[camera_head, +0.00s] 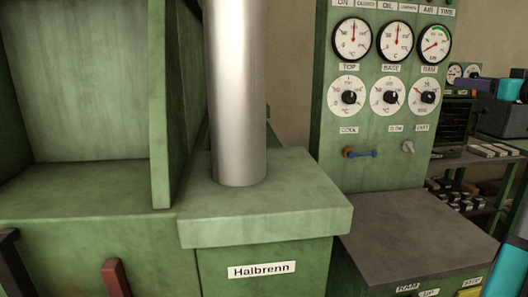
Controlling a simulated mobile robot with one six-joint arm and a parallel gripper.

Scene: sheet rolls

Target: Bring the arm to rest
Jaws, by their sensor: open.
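Parts of my arm, in teal, purple and white, show at the right edge of the head view, cut off by the frame. My gripper and its fingertips cannot be made out in this view.
A green control panel (383,172) with dials and knobs stands right of the column. A grey-topped desk (415,235) with button labels is below it. Shelves (478,160) holding several small metal pieces stand behind at the right. The green recess (80,85) at left looks empty.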

